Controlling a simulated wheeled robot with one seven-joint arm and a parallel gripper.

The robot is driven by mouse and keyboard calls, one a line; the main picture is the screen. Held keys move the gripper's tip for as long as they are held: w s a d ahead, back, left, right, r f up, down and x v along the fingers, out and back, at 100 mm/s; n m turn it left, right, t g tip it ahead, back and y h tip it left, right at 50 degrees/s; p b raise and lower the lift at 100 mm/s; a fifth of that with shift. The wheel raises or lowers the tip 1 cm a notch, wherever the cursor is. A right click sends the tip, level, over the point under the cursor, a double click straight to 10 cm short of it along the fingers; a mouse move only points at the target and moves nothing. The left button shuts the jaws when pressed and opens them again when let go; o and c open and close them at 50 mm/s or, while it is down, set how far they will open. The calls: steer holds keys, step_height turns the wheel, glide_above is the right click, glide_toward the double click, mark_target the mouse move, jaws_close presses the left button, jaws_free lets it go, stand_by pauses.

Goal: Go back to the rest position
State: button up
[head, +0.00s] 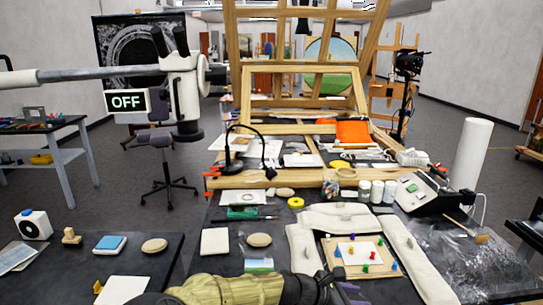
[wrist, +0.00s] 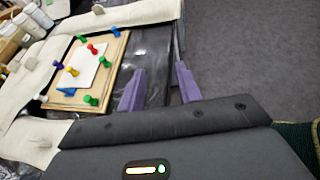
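My gripper (wrist: 160,68) shows in the wrist view with its two purple fingers apart and nothing between them. It is above the dark table's edge, to the right of a wooden board (wrist: 117,60) with colored pegs and a white card. In the head view my arm crosses the bottom edge, and the gripper is at the bottom center, just in front of the same board (head: 328,248). Its fingertips are mostly cut off or hidden there.
Pale padded cushions (head: 338,217) surround the board. A white microscope (head: 182,85) with an "OFF" sign hangs at upper left. A white roll (head: 471,155) and a dark device (head: 424,192) stand at right. The wrist view shows bare grey floor (wrist: 250,50) beyond the table edge.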

steer(key=s+a+f+m+g+y, duration=0.1)
steer(key=s+f+m+g+y, duration=0.3)
steer(key=s+f+m+y, duration=0.7)
steer(key=s+a+r+m+t+p, duration=0.1)
steer(key=r+m+p, duration=0.3)
steer(key=r, duration=0.7)
steer(key=a+r+m+t+y+p, duration=0.1)
steer(key=a+r+m+t+p, duration=0.1)
steer(key=r+m+p, duration=0.3)
step_height(320, 180, up, 7)
steer(key=a+p, duration=0.1)
steer(key=p, duration=0.2)
steer(key=shift+s+m+y+p, duration=0.3)
steer(key=shift+s+p, duration=0.05)
steer(key=shift+p, duration=0.05)
